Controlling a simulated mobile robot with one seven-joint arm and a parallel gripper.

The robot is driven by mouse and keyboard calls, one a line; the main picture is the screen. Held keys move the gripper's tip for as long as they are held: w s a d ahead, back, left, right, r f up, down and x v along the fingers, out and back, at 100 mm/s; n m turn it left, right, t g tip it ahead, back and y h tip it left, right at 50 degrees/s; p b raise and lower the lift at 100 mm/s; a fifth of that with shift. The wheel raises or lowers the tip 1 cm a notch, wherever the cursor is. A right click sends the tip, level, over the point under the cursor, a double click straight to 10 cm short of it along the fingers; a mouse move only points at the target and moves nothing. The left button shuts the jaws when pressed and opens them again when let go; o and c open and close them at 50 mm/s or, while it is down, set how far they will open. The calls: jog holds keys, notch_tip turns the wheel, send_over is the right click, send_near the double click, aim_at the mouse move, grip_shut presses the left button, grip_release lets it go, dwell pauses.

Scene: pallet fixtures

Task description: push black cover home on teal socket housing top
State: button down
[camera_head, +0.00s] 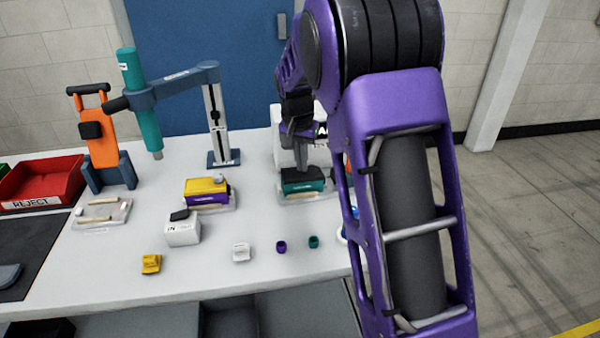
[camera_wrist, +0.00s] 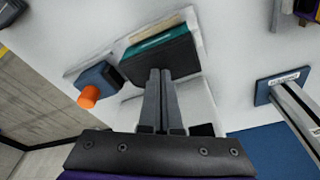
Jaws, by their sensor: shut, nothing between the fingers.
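The teal socket housing (camera_head: 303,187) stands on a pale plate towards the right of the table, and it also shows in the wrist view (camera_wrist: 158,41). The black cover (camera_wrist: 160,56) lies on top of the housing; in the head view the cover (camera_head: 302,174) looks roughly level. Whether a gap is left under the cover cannot be told. My gripper (camera_wrist: 160,73) is shut and empty, with its fingertips at the cover, seemingly touching or just above it. In the head view my gripper (camera_head: 315,165) is small and partly lost against the fixture behind.
A purple housing with a yellow cover (camera_head: 206,186) stands to the left. A white block (camera_head: 183,229) and small loose parts lie nearer the front. A teal-tubed stand (camera_head: 217,120) rises behind. A blue block with an orange knob (camera_wrist: 88,97) sits close beside the teal housing.

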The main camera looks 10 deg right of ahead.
jog(key=shift+r+p, duration=1.8)
jog(key=shift+r, duration=1.65)
